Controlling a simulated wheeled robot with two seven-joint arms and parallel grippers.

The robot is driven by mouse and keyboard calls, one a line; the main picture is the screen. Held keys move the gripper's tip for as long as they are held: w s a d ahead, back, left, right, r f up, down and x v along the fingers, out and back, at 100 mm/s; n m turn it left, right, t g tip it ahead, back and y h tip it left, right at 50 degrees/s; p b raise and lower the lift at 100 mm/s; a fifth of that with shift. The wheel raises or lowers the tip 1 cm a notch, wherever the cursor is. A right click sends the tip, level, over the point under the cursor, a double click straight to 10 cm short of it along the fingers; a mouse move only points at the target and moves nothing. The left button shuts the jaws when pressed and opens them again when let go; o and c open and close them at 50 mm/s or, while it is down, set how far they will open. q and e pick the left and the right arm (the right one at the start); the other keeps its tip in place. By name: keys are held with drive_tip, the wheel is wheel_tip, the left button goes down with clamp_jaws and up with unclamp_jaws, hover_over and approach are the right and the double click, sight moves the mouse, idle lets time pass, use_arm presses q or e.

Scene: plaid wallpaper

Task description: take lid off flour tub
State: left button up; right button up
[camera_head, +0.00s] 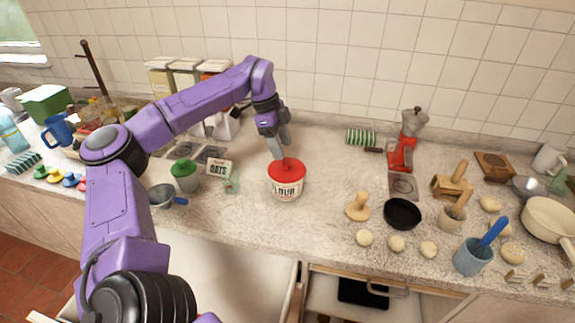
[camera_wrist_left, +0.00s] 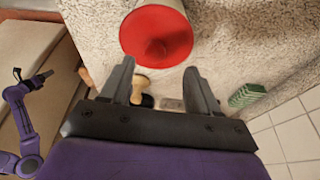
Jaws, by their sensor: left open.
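The flour tub (camera_head: 286,190) is a white tub with dark lettering, standing upright on the counter. Its red lid (camera_head: 287,173) with a small red knob sits on top. My left gripper (camera_head: 280,152) is just above and behind the knob, its fingers pointing down. In the left wrist view the red lid (camera_wrist_left: 157,36) lies ahead of the fingertips, and the open left gripper (camera_wrist_left: 159,72) has nothing between its fingers. Whether a finger touches the knob I cannot tell.
A tub marked oats (camera_head: 217,169) and a green-lidded jar (camera_head: 186,174) stand to the left. A wooden stamp (camera_head: 358,207), black pan (camera_head: 402,213) and red coffee maker (camera_head: 403,150) stand to the right. Open drawers lie below the front edge. The counter just right of the tub is clear.

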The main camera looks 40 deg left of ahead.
sight(287, 162)
use_arm(q)
drive_tip(key=shift+s+p+x, duration=0.15)
drive_tip(key=shift+p+x, duration=0.2)
drive_tip(key=shift+x, duration=0.8)
drive_tip(key=shift+s+p+x, duration=0.15)
drive_tip(key=shift+p+x, duration=0.2)
drive_tip(key=shift+x, duration=0.8)
drive_tip(key=shift+d, duration=0.15)
drive_tip(key=c, duration=1.1)
drive_tip(key=shift+r, duration=0.1)
